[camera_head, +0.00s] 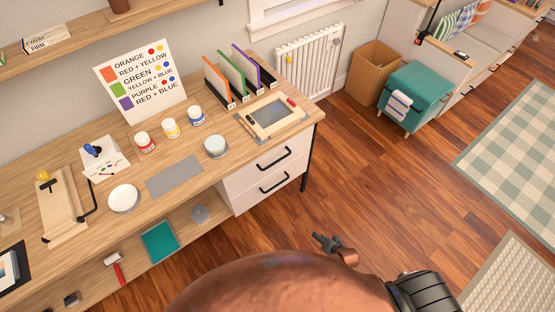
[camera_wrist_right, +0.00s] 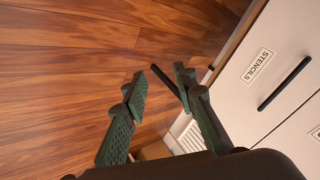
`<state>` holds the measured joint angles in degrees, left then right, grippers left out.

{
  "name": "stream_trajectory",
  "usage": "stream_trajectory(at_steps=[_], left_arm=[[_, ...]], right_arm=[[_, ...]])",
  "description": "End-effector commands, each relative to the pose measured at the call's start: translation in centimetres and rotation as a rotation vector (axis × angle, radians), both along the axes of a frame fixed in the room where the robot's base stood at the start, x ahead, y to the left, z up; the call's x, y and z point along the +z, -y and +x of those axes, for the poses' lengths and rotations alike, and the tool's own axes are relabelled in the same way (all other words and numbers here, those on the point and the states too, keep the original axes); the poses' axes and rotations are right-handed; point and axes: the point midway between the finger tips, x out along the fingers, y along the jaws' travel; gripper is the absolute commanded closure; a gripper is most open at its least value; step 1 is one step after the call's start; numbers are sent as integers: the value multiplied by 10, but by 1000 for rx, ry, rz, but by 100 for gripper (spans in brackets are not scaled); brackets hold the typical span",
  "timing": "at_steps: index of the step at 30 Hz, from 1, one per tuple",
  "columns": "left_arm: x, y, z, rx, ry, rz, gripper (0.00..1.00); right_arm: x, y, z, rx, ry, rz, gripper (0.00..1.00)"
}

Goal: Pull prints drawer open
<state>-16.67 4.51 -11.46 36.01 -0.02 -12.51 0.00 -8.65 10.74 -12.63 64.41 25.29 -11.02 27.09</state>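The desk's white drawer unit shows two closed drawers, each with a black bar handle, in the head view: an upper drawer (camera_head: 255,163) and a lower drawer (camera_head: 250,198). In the right wrist view one drawer front has a STENCILS label (camera_wrist_right: 257,66) and a black handle (camera_wrist_right: 284,84). The front beside it has a label (camera_wrist_right: 316,132) cut by the frame edge, unreadable. My right gripper (camera_head: 323,240) is in front of the drawers and apart from them. In the wrist view its fingers (camera_wrist_right: 160,82) are open. My left gripper is out of view.
The wooden desktop (camera_head: 225,178) holds paint jars, a colour chart, upright folders and a framed screen. A black desk leg (camera_head: 312,158) stands right of the drawers. The wood floor (camera_head: 380,190) is clear up to the teal stool (camera_head: 415,92) and cardboard box (camera_head: 372,72).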

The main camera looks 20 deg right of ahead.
Motion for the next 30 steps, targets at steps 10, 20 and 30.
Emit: stream_trajectory(at_steps=[10,20,30], left_arm=[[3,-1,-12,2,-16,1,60],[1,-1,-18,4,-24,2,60],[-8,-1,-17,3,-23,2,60]], right_arm=[[258,-69,211,-230,384,657,74],[314,-93,248,-244,426,826,74],[302,-110,294,-243,426,821,74]])
